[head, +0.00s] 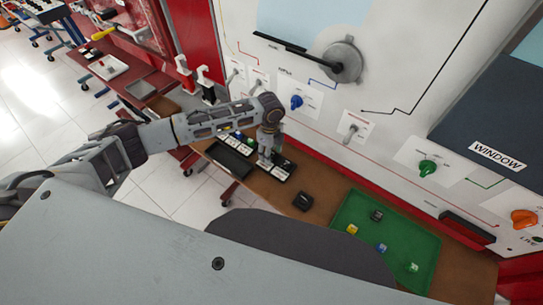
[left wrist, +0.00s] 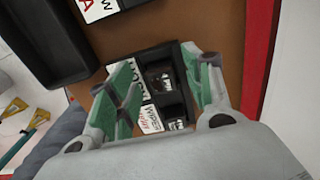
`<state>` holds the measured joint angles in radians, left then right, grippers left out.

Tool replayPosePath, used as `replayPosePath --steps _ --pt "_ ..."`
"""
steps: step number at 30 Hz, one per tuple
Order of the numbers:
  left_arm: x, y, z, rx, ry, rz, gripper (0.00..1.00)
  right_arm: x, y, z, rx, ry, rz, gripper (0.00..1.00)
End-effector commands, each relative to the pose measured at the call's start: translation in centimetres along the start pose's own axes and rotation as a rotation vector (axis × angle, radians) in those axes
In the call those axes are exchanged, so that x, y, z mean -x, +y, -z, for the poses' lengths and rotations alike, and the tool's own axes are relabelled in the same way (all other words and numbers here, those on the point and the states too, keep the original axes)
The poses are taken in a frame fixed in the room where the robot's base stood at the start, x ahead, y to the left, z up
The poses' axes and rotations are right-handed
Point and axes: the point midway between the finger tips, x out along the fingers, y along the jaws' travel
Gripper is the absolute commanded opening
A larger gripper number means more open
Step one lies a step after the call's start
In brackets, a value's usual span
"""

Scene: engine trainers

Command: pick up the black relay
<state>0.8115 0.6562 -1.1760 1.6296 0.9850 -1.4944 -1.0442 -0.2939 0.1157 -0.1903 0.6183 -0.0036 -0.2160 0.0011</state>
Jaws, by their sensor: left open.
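My left gripper (head: 267,158) points down over a black tray with white labels. In the left wrist view, its green-padded fingers (left wrist: 163,92) are open on either side of the labelled tray (left wrist: 150,58). A dark block (left wrist: 160,78) sits in a tray compartment between the fingers, apart from them; I cannot tell whether it is the black relay. In the head view, a black relay-like block (head: 376,215) lies on the green mat (head: 345,207). Another black piece (head: 303,201) lies on the brown bench between tray and mat. My right gripper is not in view.
Yellow (head: 352,229), blue (head: 381,247) and green (head: 413,267) blocks lie on the mat. A white panel (head: 400,130) with knobs and switches rises behind the bench. Another black tray (head: 230,160) is left of the gripper.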

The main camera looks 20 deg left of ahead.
Motion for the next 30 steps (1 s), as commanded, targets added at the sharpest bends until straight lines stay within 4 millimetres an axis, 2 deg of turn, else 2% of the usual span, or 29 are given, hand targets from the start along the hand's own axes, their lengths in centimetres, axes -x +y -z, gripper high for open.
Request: replayPosePath --steps 6,13,23,24,30 --pt "-0.1 0.0 0.0 0.0 0.0 0.0 0.51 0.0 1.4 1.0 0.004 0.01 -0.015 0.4" --pt "0.0 0.0 0.0 0.0 0.0 0.0 0.51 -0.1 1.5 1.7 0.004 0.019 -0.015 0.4" --pt "0.0 0.0 0.0 0.001 0.0 0.0 0.1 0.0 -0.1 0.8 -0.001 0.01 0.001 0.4" --pt "0.0 0.0 0.0 0.001 0.0 0.0 0.07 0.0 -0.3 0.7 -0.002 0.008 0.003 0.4" --pt "0.0 0.0 0.0 0.001 0.0 0.0 0.07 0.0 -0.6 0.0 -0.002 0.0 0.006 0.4"
